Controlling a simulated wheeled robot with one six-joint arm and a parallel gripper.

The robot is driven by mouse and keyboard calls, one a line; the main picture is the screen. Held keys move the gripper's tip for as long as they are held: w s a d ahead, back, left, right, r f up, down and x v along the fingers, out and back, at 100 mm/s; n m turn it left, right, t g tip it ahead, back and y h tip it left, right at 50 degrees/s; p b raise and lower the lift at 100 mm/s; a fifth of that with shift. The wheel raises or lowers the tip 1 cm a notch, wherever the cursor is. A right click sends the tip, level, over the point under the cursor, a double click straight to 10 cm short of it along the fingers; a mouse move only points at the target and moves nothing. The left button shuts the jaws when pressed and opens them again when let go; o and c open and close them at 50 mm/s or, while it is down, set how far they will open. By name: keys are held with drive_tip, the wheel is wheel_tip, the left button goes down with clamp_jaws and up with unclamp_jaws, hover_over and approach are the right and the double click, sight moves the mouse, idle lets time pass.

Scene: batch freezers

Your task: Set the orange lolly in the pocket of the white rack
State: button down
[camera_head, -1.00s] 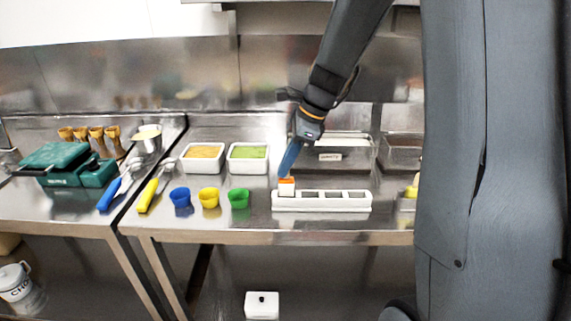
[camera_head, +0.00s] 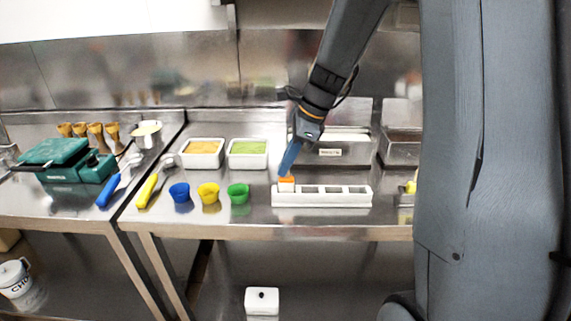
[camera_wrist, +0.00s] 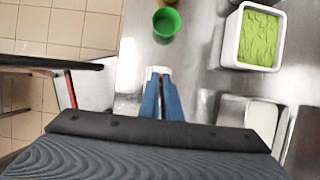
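The white rack (camera_head: 330,201) lies on the steel counter, with a row of pockets along its top. The orange lolly (camera_head: 286,180), orange above and pale below, is upright at the rack's left-end pocket. I cannot tell how deep it sits. My gripper (camera_head: 286,173) points down from above, its blue fingers close together and shut on the lolly's top. In the wrist view the fingers (camera_wrist: 161,98) are nearly together and hide most of the lolly. A white end (camera_wrist: 158,70), likely the rack's, shows just beyond the tips.
Blue (camera_head: 180,193), yellow (camera_head: 208,194) and green (camera_head: 238,193) cups stand left of the rack. Tubs of orange (camera_head: 202,147) and green (camera_head: 248,149) filling stand behind. The counter's front edge is close.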

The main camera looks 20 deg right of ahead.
drive_tip(key=shift+f, duration=0.75)
idle(1.1)
drive_tip(key=c, duration=1.9)
unclamp_jaws()
drive_tip(key=w+b+v, duration=0.1)
drive_tip(key=v, duration=0.6)
drive_tip(key=shift+s+r, duration=0.45)
drive_tip(key=shift+s, duration=0.1)
drive_tip(key=shift+d, duration=0.1)
drive_tip(key=s+a+f+n+h, duration=0.1)
drive_tip(key=s+f+n+h, duration=0.1)
drive_tip(key=s+f+n, duration=0.3)
drive_tip(key=s+a+f+n+h, duration=0.1)
drive_tip(key=s+f+n, duration=0.4)
drive_tip(key=s+n, duration=0.6)
drive_tip(key=n+h, duration=0.1)
drive_tip(key=n, duration=0.4)
drive_tip(key=shift+s+a+f+n, duration=0.25)
drive_tip(key=shift+a+f+n, duration=0.05)
drive_tip(key=shift+a+f, duration=0.1)
